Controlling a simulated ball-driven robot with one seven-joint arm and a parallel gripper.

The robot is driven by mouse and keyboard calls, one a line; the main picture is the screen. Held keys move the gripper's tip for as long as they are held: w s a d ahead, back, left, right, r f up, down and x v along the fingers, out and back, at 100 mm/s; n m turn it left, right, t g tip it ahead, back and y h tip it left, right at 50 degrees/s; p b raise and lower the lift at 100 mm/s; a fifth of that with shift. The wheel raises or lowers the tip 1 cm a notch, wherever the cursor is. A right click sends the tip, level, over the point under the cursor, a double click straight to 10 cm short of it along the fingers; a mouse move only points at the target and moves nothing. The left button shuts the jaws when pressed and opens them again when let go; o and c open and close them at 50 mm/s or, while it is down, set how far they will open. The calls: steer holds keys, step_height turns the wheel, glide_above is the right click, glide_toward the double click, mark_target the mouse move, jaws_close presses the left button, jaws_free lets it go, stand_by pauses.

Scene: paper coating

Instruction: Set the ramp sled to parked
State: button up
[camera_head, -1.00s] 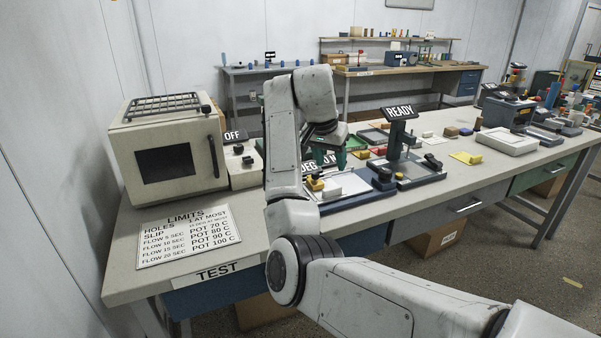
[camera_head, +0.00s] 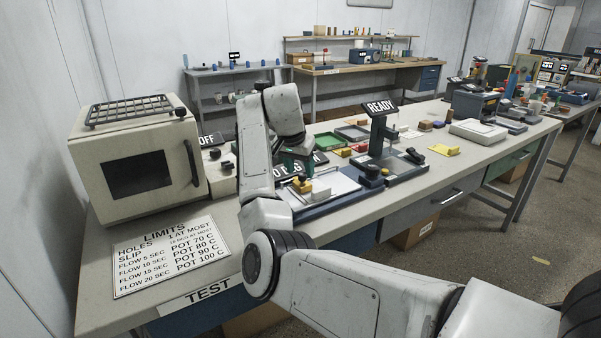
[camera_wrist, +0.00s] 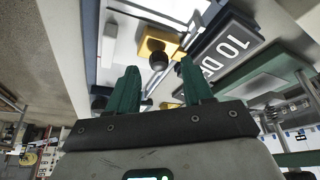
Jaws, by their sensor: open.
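The ramp device (camera_head: 330,190) on the bench has a white plate on a dark blue base. A yellow block (camera_head: 303,186) with a dark round knob, which looks like the ramp sled, is at its near left end. In the wrist view the yellow block (camera_wrist: 154,42) and its knob show just beyond my fingertips, apart from them. My gripper (camera_wrist: 160,82) has green fingers spread apart with nothing between them. In the head view my gripper (camera_head: 297,163) hangs just above and behind the block, partly hidden by my arm.
A cream oven (camera_head: 135,160) and an OFF-labelled unit (camera_head: 217,180) stand to the left. A LIMITS sheet (camera_head: 170,255) lies on the near bench top. Trays and small blocks lie behind the ramp.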

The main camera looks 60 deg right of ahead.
steer(key=shift+x, duration=0.9)
jaws_close()
